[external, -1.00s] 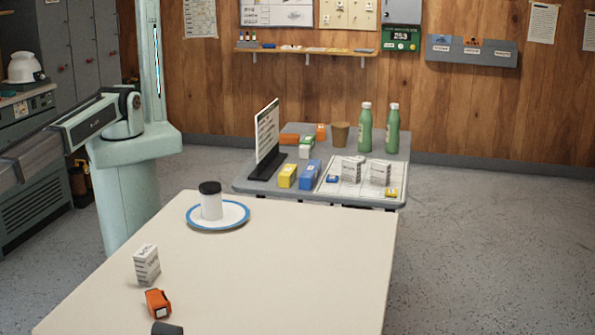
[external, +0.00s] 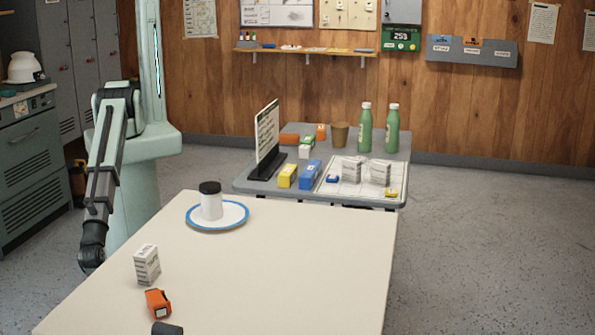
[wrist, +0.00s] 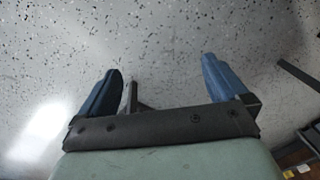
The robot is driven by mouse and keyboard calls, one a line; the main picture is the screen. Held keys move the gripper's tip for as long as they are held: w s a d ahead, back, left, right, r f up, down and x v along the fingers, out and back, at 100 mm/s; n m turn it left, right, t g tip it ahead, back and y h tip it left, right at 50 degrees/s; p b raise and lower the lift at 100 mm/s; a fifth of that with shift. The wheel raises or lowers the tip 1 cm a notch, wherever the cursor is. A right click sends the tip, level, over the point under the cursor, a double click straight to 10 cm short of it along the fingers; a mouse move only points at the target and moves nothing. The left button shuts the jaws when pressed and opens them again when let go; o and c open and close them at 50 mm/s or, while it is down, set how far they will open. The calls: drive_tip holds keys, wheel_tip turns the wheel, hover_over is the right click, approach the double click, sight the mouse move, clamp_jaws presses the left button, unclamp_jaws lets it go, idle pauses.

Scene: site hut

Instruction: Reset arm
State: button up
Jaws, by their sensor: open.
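My gripper (wrist: 163,92) shows in the wrist view with its two blue fingers wide apart and nothing between them. The speckled floor lies beyond the fingers. In the external view my arm is folded down beside the left edge of the cream table (external: 300,265); the fingers cannot be made out there. On the table a white jar with a black lid (external: 211,202) stands upright on a blue-rimmed plate (external: 238,219). A white printed box (external: 147,265) stands near the left edge, with an orange item (external: 158,303) in front of it.
A dark object (external: 167,328) is cut off at the bottom edge. A grey table (external: 240,184) behind holds a sign (external: 267,140), green bottles (external: 365,128), a brown cup (external: 340,134) and several small boxes. Grey cabinets (external: 30,150) stand at left. The cream table's right side is clear.

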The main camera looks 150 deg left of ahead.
drive_tip(key=s+a+f+g, duration=0.1)
drive_tip(key=s+a+g, duration=0.1)
drive_tip(key=s+a, duration=0.4)
drive_tip(key=s+a+f+g, duration=0.2)
drive_tip(key=s+a, duration=0.5)
drive_tip(key=s, duration=0.7)
drive_tip(key=s+a+f+m+g+h, duration=0.1)
drive_tip(key=s+a+f+g, duration=0.1)
drive_tip(key=s+a, duration=0.4)
drive_tip(key=s, duration=0.4)
drive_tip(key=shift+s+a+g, duration=0.3)
drive_tip(key=shift+a+g, duration=0.05)
drive_tip(key=shift+g, duration=0.05)
